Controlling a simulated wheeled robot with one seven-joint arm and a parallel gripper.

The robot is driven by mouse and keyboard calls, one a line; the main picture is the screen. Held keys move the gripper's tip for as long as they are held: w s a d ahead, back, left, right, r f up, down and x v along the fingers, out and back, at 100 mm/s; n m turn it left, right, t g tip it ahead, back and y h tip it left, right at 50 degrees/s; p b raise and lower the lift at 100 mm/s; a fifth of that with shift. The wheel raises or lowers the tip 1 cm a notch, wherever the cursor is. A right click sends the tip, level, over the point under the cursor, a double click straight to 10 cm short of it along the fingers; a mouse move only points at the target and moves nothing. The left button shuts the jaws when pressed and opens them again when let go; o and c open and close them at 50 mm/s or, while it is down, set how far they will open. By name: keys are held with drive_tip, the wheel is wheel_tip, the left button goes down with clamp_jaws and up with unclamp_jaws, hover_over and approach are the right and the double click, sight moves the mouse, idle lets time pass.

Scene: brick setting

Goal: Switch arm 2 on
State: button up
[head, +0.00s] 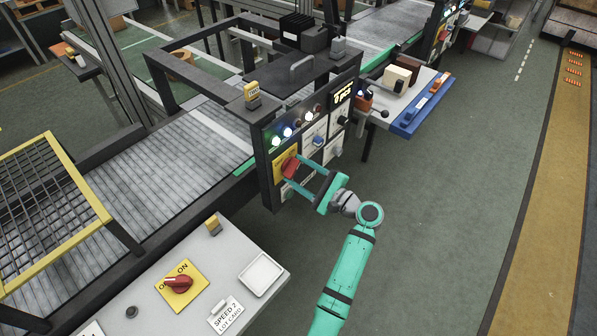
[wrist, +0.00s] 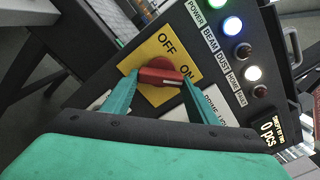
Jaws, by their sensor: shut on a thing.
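A red rotary knob (wrist: 160,75) sits on a yellow plate (wrist: 157,50) marked OFF and ON, on the dark upright control panel (head: 267,150). The knob also shows in the head view (head: 289,166). My gripper (wrist: 155,88) has one finger on each side of the knob and is shut on it. The knob lies crosswise between the fingers, with its right end and a pale mark towards the ON side; I cannot tell its exact setting. My gripper also shows at the panel in the head view (head: 307,180). No "arm 2" label is readable.
A second red knob (head: 178,283) on a yellow OFF/ON plate stands on the grey table at front left, beside a white tray (head: 262,274) and a card. Lit lamps (wrist: 232,26) and a counter display (wrist: 273,130) are on the panel. Floor to the right is clear.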

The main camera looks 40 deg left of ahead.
drive_tip(key=shift+w+d+f, duration=0.1)
drive_tip(key=shift+d+f, duration=0.05)
drive_tip(key=o, duration=1)
drive_tip(key=shift+o, duration=0.2)
drive_tip(key=d, duration=1)
drive_tip(key=shift+s+d, duration=0.35)
drive_tip(key=shift+s, duration=0.1)
